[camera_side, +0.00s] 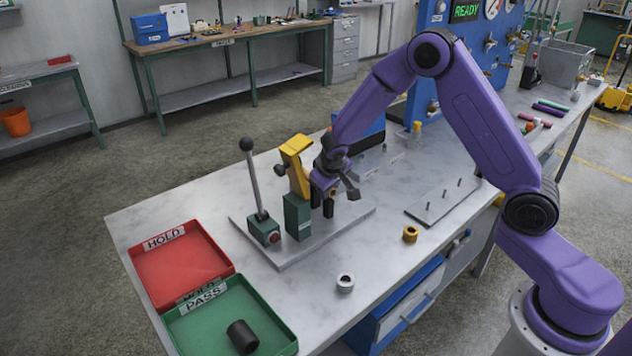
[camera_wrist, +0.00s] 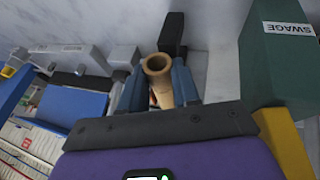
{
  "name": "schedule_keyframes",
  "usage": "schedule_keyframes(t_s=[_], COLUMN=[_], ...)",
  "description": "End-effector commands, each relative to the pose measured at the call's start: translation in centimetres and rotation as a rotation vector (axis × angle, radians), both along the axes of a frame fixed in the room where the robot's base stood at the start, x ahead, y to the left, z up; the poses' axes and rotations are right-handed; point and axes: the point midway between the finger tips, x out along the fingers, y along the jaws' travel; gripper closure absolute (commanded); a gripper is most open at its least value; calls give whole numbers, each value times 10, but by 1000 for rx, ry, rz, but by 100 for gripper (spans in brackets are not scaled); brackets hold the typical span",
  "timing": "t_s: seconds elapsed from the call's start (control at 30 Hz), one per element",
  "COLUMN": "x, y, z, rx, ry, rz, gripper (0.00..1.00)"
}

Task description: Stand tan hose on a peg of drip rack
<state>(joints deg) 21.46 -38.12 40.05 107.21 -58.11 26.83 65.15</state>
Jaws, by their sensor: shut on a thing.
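The tan hose (camera_wrist: 158,66) is a short open tube between my gripper's two fingers in the wrist view, its round open end facing the camera. My gripper (camera_wrist: 157,88) is shut on it. In the side view my gripper (camera_side: 331,194) is low over the grey base plate, just right of the green swage block (camera_side: 298,217). The hose is mostly hidden there. The drip rack (camera_side: 430,213) appears to be the flat grey plate with several short upright pegs, to the right of my gripper and apart from it. I see no hose on its pegs.
The swage block also shows in the wrist view (camera_wrist: 275,62), close beside my gripper. A yellow head (camera_side: 295,152) and a tall lever (camera_side: 254,180) stand near it. A yellow ring (camera_side: 410,234) and a grey ring (camera_side: 345,283) lie on the bench. Red (camera_side: 222,256) and green (camera_side: 285,343) trays sit front left.

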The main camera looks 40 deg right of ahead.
Motion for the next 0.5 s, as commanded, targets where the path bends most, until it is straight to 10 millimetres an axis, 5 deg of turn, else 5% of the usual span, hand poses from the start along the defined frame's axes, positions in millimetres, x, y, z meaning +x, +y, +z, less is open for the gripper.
schedule_keyframes(t_s=[0.27,0.5], x=[0,-6], y=[0,0], z=[9,40], rx=[1,0], ry=[-2,-3], rz=[-1,0], gripper=[100,100])
